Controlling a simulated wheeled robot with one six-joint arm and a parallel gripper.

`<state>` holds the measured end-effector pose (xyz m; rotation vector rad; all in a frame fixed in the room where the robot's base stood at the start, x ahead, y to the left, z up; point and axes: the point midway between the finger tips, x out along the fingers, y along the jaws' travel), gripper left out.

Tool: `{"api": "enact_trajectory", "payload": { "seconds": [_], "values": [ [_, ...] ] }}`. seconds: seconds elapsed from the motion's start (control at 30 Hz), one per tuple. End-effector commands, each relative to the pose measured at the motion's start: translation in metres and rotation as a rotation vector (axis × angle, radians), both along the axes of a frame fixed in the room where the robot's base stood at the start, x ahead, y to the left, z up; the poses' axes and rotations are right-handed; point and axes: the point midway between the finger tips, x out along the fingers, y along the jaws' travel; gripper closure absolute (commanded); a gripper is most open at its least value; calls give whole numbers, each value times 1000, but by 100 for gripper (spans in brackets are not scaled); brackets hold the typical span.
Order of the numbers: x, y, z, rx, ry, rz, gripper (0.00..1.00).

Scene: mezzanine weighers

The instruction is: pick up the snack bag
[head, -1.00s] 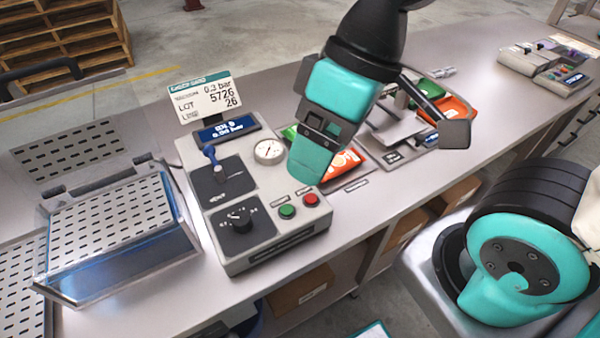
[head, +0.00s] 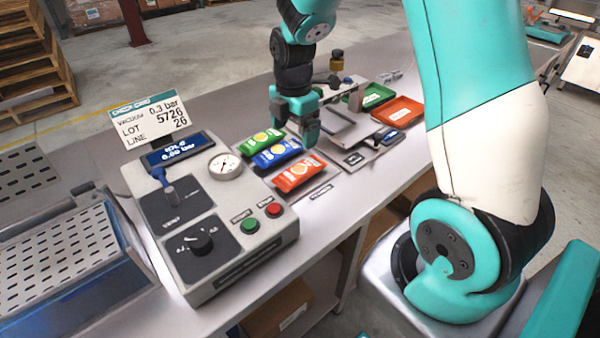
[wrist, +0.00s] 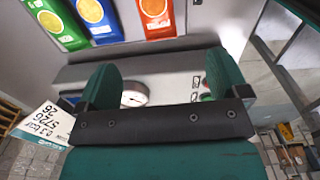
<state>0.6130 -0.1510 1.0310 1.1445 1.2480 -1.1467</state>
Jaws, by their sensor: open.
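Three snack bags lie side by side behind the control box: a green one (head: 262,140), a blue one (head: 276,153) and an orange one (head: 299,173). In the wrist view, the green bag (wrist: 57,22), blue bag (wrist: 95,18) and orange bag (wrist: 156,16) show at the top edge, partly cut off. Another green bag (head: 376,95) and another orange bag (head: 398,111) lie farther right. My gripper (head: 296,124) is open and empty, above and slightly right of the blue and green bags. Its fingers (wrist: 163,82) point toward the bags, with nothing between them.
A control box (head: 215,225) with a gauge, buttons and a sign (head: 146,118) stands at the front of the bench. A metal scale-like stand (head: 345,130) is right of the bags. A perforated-lid machine (head: 70,240) is at left. Bare bench shows around the bags.

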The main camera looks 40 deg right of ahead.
Motion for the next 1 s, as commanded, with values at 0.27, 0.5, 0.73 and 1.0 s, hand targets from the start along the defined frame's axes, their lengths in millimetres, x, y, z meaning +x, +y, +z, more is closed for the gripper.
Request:
{"api": "enact_trajectory", "payload": {
  "seconds": [0.27, 0.5, 0.73, 1.0],
  "values": [
    [-1, 1, -62, 1, 6, 0, 7],
    [0, 1, -88, 1, 1, -1, 7],
    [4, 1, -109, 2, 3, -1, 7],
    [6, 1, -139, 1, 0, -1, 7]
  ]
}}
